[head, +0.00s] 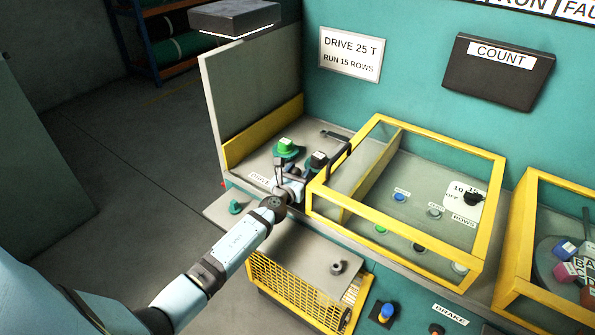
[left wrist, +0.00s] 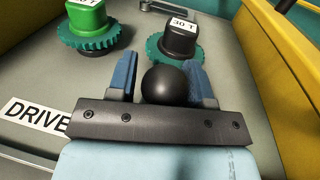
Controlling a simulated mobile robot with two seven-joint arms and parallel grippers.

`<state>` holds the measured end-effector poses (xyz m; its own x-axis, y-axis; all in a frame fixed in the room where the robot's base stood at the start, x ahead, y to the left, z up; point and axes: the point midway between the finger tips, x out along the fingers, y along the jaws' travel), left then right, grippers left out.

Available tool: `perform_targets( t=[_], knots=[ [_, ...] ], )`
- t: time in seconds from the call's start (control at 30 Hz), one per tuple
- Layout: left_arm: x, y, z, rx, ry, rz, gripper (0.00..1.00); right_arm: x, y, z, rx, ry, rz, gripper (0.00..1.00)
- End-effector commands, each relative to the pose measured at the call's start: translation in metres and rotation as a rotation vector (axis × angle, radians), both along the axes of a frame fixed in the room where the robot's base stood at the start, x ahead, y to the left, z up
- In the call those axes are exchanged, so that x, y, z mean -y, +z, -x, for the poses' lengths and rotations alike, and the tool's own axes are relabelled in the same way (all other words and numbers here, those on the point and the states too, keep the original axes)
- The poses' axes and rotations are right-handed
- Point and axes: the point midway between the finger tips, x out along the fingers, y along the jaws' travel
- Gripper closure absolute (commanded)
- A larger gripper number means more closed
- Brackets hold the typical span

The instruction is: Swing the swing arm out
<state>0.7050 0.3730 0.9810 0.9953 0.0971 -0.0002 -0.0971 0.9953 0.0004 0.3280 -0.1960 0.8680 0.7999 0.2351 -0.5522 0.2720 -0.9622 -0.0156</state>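A black ball knob (left wrist: 168,85) sits between the blue fingers of my left gripper (left wrist: 162,72) in the left wrist view. The fingers stand about a ball's width apart; whether they press on it is unclear. In the head view my left gripper (head: 290,186) is low over the grey gear bay, in front of the gears. A green-capped gear (left wrist: 88,28) and a dark-capped gear marked 30 T (left wrist: 178,42) stand behind the knob. A grey slotted bar (left wrist: 165,7) lies beyond them. What the knob is fixed to is hidden. My right gripper is out of view.
A yellow-framed clear cover (head: 400,140) stands close right of my left gripper. A yellow-edged side panel (head: 262,132) bounds the bay at left. A yellow mesh guard (head: 300,290) is below. Open floor (head: 130,190) lies left of the machine.

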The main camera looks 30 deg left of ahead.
Motion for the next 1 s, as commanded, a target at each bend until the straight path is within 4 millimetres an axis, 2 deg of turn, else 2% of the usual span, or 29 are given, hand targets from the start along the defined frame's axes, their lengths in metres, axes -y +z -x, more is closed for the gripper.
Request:
perform_targets(
  t=[0.33, 0.47, 0.57, 0.7, 1.0],
  knots=[
    [0.0, 0.0, 0.001, 0.0, -0.001, 0.0, 0.4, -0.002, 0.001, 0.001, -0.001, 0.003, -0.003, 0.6],
    [0.001, 0.0, 0.011, -0.001, -0.001, -0.001, 0.4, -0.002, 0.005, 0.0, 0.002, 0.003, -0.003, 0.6],
    [0.002, 0.001, 0.029, -0.002, -0.001, -0.001, 0.4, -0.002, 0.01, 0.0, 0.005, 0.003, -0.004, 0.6],
    [0.006, 0.0, 0.062, -0.003, -0.002, 0.0, 0.4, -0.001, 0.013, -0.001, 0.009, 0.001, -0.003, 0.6],
    [0.011, -0.002, 0.121, -0.002, -0.001, 0.0, 0.4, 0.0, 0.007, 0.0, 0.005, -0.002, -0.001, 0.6]
  ],
)
